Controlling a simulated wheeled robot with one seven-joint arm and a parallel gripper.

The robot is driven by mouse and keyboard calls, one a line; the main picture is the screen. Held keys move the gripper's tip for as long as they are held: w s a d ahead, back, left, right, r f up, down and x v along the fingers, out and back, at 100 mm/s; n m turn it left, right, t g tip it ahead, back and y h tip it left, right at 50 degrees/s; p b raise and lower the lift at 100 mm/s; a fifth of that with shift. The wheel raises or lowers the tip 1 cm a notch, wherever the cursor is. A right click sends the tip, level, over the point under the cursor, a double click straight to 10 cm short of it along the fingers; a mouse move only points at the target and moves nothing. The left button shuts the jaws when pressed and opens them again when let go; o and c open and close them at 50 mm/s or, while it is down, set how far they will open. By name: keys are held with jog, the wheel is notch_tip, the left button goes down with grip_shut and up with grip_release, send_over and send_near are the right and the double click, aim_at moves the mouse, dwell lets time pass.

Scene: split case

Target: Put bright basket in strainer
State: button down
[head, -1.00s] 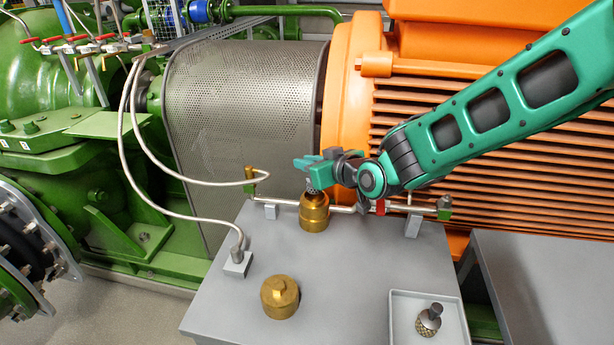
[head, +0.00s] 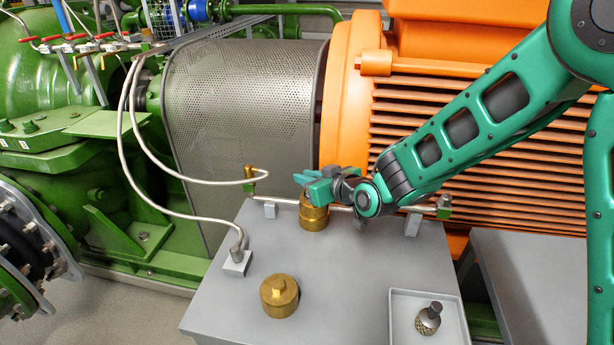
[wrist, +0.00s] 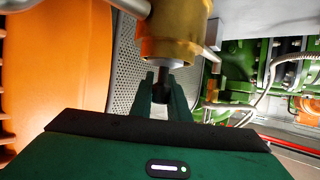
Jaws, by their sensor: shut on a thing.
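The brass strainer body (head: 313,216) stands upright at the back of the grey bench. My gripper (head: 313,184) is directly over its mouth, with the green fingers close to the rim. In the wrist view my gripper (wrist: 161,88) is shut on the dark stem of the bright basket (wrist: 161,74). The stem runs into the mouth of the brass strainer (wrist: 180,28). The mesh of the held basket is hidden, apparently inside the strainer; how deep it sits cannot be told. Another basket (head: 428,319), knurled with a dark stem, lies tilted in the tray.
A brass cap (head: 280,297) sits on the bench top (head: 340,280). The shallow tray (head: 397,318) is at front right. A thin pipe (head: 285,201) runs behind the strainer, and grey hoses (head: 135,150) arch at left. The orange motor (head: 345,110) stands close behind.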

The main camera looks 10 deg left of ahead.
jog(key=shift+f, duration=0.1)
jog(key=c, duration=1.7)
grip_release()
jog(key=shift+r, duration=0.45)
jog(key=v, duration=1.2)
jog(key=shift+r, duration=0.2)
